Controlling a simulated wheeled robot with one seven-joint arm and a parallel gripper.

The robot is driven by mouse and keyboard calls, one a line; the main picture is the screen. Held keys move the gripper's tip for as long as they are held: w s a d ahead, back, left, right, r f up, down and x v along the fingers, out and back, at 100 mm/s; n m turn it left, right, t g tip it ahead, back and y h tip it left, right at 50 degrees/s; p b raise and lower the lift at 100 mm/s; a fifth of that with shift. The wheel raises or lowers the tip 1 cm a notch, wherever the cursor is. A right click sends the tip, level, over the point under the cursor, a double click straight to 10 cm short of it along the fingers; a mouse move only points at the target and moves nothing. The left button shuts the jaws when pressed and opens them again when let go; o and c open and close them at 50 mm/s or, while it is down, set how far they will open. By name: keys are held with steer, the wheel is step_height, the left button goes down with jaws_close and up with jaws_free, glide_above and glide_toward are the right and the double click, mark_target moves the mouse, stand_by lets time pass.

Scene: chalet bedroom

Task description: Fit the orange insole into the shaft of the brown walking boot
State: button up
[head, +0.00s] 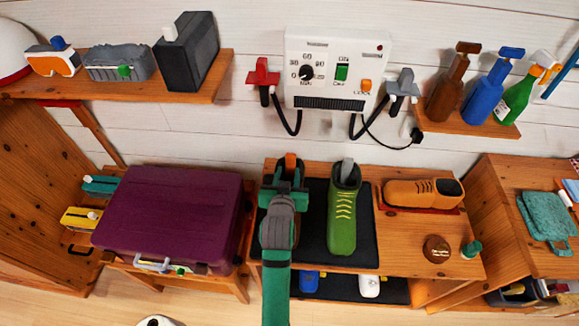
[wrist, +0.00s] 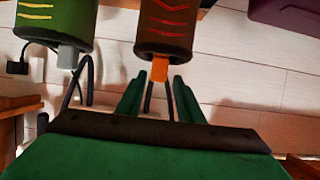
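The brown walking boot (wrist: 168,25) stands on the dark mat, mostly hidden behind my arm in the head view. The orange insole (wrist: 160,69) sticks out of its shaft, with only its end showing; it also shows in the head view (head: 290,160). How deep it sits is hidden. My gripper (wrist: 158,98) is open at the boot's shaft. Its green fingers lie on either side of the insole's end, with gaps visible in the wrist view. In the head view my gripper (head: 285,185) covers the boot.
A green boot (head: 342,220) with a grey piece (head: 346,170) in its shaft stands close on the right. A wall dryer (head: 335,70) with red and grey hose ends hangs behind. A purple suitcase (head: 170,215) is on the left. A tan shoe (head: 420,193) lies to the right.

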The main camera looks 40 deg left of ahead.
steer(key=shift+v, duration=2.2)
steer(key=s+d+f+m+t+h, duration=0.1)
steer(key=s+d+f+m, duration=0.1)
steer(key=s+d+f, duration=0.45)
steer(key=s+d+f+m+t+h, duration=0.15)
steer(key=s+d, duration=0.25)
steer(key=d, duration=0.6)
steer(key=s+d+r+m+h, duration=0.1)
steer(key=s+d+r+h, duration=0.1)
steer(key=s+d, duration=0.5)
steer(key=s+d+r+m+t+h, duration=0.1)
steer(key=s+d+r+h, duration=0.1)
steer(key=s+d, duration=0.6)
steer(key=shift+s+r+m, duration=0.15)
steer(key=shift+s+m, duration=0.2)
steer(key=shift+s, duration=0.85)
steer(key=shift+h, duration=0.25)
